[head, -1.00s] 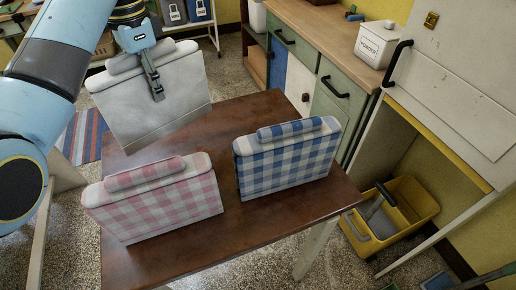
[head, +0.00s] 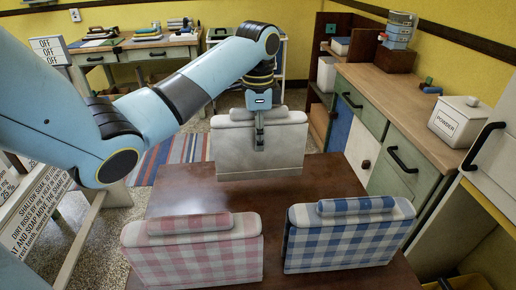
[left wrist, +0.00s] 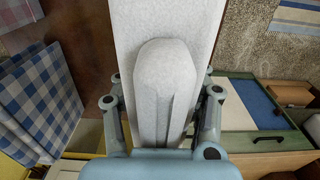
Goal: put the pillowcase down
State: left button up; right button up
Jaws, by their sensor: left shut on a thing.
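The pillowcase is a plain white, flat-sided bundle (head: 231,154) with a roll along its top. It is upright at the far end of the brown table (head: 302,188) in the head view. My left gripper (head: 260,143) is above it, shut on the roll at its top. In the left wrist view the gripper's fingers (left wrist: 163,110) lie on both sides of the white roll (left wrist: 166,65). I cannot tell whether the bundle's lower edge touches the table. My right gripper is not in view.
A pink checked bundle (head: 192,257) and a blue checked bundle (head: 345,243) stand on the near part of the table. The table between them and the white one is bare. A counter (head: 400,95) with a powder box (head: 459,121) is at the right.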

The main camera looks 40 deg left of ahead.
pick_arm(q)
jog(key=shift+a+f, duration=0.1)
jog(key=shift+f, duration=2.05)
jog(key=o, duration=1.1)
jog(key=shift+c, duration=0.2)
notch_tip(320, 180, up, 10)
jog(key=shift+f, duration=0.15)
jog(key=shift+r+p, duration=0.55)
jog(key=shift+r, duration=0.25)
jog(key=shift+r+p, duration=0.4)
jog(key=shift+r, duration=0.05)
